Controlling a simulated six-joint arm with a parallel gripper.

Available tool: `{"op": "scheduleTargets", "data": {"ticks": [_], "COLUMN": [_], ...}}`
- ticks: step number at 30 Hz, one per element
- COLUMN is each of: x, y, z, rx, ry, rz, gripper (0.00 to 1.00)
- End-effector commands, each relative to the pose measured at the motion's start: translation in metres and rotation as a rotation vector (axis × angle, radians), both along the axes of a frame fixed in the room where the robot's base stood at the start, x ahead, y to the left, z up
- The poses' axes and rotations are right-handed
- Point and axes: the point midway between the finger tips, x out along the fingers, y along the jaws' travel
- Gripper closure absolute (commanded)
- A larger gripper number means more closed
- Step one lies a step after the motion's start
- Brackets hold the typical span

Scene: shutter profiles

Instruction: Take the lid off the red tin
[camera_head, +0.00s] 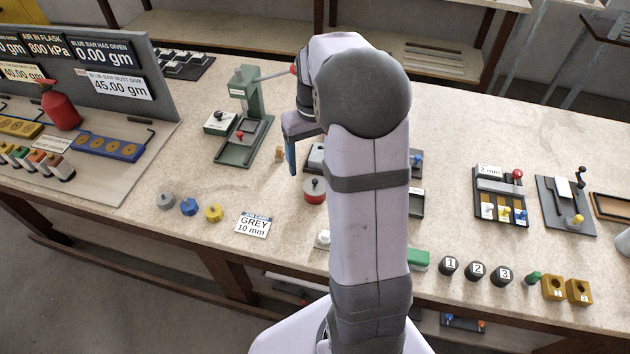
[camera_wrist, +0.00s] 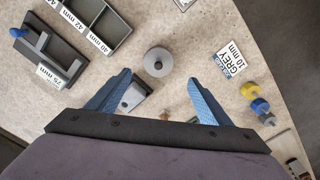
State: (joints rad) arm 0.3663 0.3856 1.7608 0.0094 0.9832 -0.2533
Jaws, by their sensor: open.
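The red tin (camera_head: 315,198) stands on the bench just left of my arm, with a grey round lid (camera_head: 314,186) and small knob on top. In the wrist view the lid (camera_wrist: 158,62) shows from above as a grey disc, sitting beyond my fingertips and between their lines. Its red side is hidden there. My gripper (camera_wrist: 160,80) is open and empty, its two blue fingers wide apart. In the head view one blue finger (camera_head: 291,158) shows, above the bench behind and left of the tin; the other is hidden.
A small grey block (camera_wrist: 132,97) lies beneath the fingers. Grey, blue (camera_head: 188,206) and yellow (camera_head: 213,213) knobbed pieces and a card (camera_head: 253,225) reading GREY 10 mm lie left of the tin. A green press (camera_head: 245,115) stands behind. Marked trays (camera_wrist: 100,20) lie close by.

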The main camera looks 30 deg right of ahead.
Motion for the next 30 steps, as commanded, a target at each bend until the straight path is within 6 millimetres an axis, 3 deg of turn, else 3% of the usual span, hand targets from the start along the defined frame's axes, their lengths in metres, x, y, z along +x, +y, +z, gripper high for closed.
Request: {"op": "scheduleTargets", "data": {"ticks": [20, 30], "x": [-0.004, -0.002], "y": [-0.003, -0.003], "z": [-0.025, -0.062], "rx": [-0.002, -0.002], "ry": [0.016, 0.018], "rz": [-0.012, -0.012], "gripper": [0.27, 0.27]}}
